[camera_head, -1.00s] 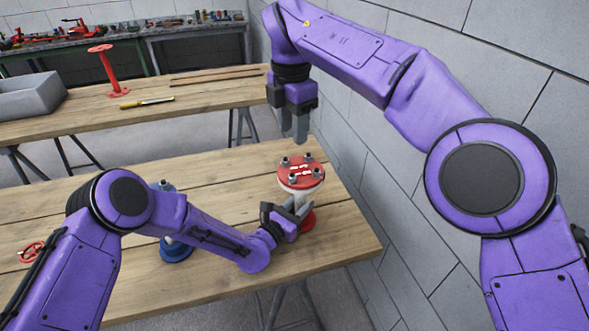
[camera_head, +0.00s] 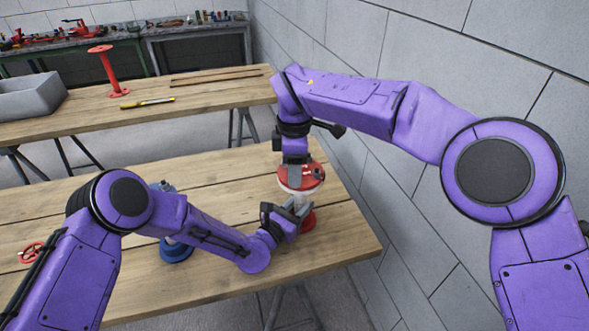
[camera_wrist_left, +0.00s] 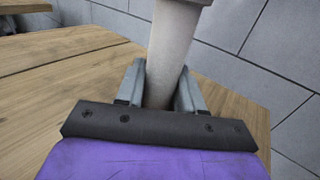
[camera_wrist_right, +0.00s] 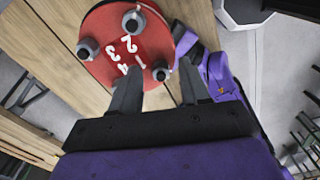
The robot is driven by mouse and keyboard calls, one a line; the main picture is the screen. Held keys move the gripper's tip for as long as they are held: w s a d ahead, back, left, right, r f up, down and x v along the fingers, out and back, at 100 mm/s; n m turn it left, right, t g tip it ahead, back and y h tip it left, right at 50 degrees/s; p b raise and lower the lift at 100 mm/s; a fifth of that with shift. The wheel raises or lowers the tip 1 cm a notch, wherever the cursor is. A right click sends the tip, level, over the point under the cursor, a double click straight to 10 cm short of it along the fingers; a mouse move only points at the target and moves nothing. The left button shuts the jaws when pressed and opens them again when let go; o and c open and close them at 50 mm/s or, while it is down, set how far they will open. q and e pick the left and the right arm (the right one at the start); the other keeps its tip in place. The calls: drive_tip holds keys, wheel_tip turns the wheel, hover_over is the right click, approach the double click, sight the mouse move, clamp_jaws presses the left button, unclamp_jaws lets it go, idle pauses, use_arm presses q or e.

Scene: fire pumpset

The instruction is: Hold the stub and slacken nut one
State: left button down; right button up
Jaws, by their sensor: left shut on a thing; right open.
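The stub is an upright pale pipe with a red top flange (camera_head: 317,176) and a red foot (camera_head: 308,222). My left gripper (camera_head: 294,208) is shut around its pipe, which stands between the fingers in the left wrist view (camera_wrist_left: 171,50). In the right wrist view the flange (camera_wrist_right: 105,28) carries white numerals 1 to 4 and several grey nuts. Nut one (camera_wrist_right: 161,70), the nut beside the numeral 1, appears between the fingertips of my open right gripper (camera_wrist_right: 158,66). In the head view the right gripper (camera_head: 294,174) points down at the flange. Its exact height above the nut is unclear.
A blue flanged piece (camera_head: 175,248) stands left, partly behind my left arm. A red handwheel (camera_head: 31,252) lies at the table's left. A grey block wall (camera_head: 400,190) runs close on the right. The back table holds a grey bin (camera_head: 32,98) and a red stand (camera_head: 108,72).

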drive_tip(key=shift+f, duration=0.2)
clamp_jaws()
